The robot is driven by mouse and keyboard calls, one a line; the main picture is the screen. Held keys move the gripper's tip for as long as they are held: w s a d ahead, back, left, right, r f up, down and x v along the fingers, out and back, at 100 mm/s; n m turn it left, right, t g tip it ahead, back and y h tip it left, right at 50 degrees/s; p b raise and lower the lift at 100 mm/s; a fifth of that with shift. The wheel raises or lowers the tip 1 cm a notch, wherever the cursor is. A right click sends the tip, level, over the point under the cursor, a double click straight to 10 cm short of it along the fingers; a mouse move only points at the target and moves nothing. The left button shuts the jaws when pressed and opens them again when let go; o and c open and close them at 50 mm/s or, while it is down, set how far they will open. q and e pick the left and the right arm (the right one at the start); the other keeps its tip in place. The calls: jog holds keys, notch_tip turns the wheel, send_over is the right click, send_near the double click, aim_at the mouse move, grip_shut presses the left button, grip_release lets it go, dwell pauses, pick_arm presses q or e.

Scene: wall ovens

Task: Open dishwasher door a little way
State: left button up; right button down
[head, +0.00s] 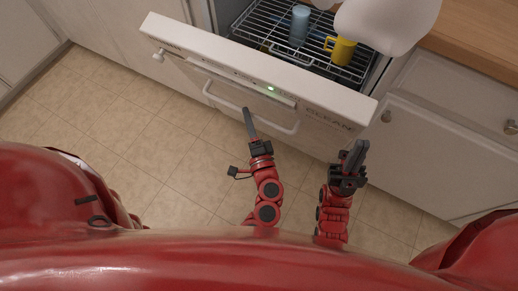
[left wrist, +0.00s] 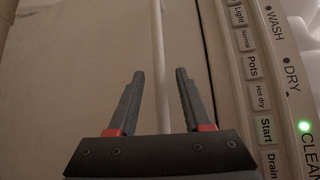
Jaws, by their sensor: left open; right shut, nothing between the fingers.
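The white dishwasher door (head: 230,65) is tilted partly open, with its top edge leaning out and the inside showing behind it. A white bar handle (head: 225,103) runs across its front; it also shows in the left wrist view (left wrist: 158,60) as a pale upright bar. My left gripper (head: 247,113) is at the middle of the handle. Its open fingers (left wrist: 160,92) lie on either side of the bar in the left wrist view; contact cannot be told. My right gripper (head: 356,152) is shut and empty, in front of the door's right end.
A rack (head: 268,25) inside holds a blue cup (head: 300,22) and a yellow mug (head: 341,50). A white rounded shape (head: 390,22) covers part of the opening. Cabinets (head: 430,125) flank the dishwasher. The tiled floor (head: 120,130) in front is clear.

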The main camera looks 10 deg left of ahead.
pick_arm(q)
jog(key=p+v, duration=0.1)
jog(key=v, duration=1.3)
jog(key=shift+s, duration=0.3)
jog(key=shift+d, duration=0.15)
